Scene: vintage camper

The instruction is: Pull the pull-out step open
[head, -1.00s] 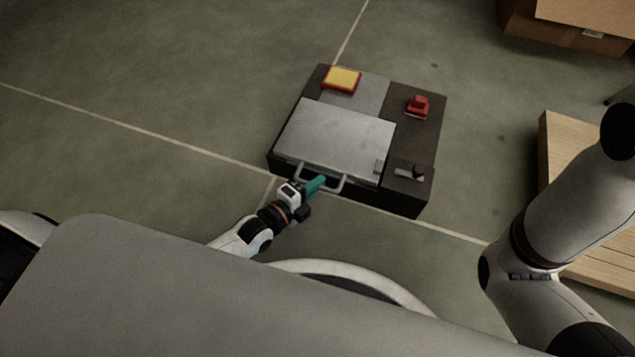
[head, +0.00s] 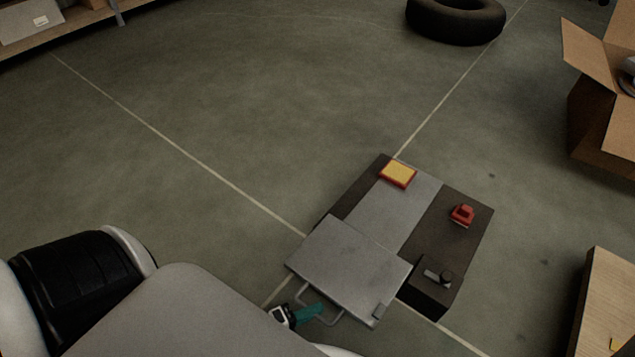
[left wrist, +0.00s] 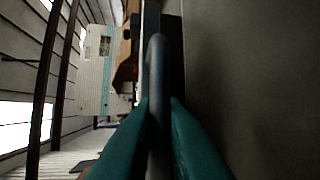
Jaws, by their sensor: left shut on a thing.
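The pull-out step (head: 350,268) is a grey metal plate sticking out of the front of a dark low box unit (head: 448,228), toward me. A thin metal loop handle (head: 335,320) is on its front edge. My left gripper (head: 316,311) has teal fingers and is shut on this handle. In the left wrist view the handle bar (left wrist: 158,75) runs between the two teal fingers of my left gripper (left wrist: 160,108). The lower left arm is mostly hidden by my own body. My right gripper is not seen.
On the unit sit a yellow and red block (head: 398,173), a red knob piece (head: 462,214) and a small latch (head: 440,277). A cardboard box (head: 600,120) and a wooden platform (head: 606,290) are at right. A tyre (head: 456,22) lies behind. The left floor is clear.

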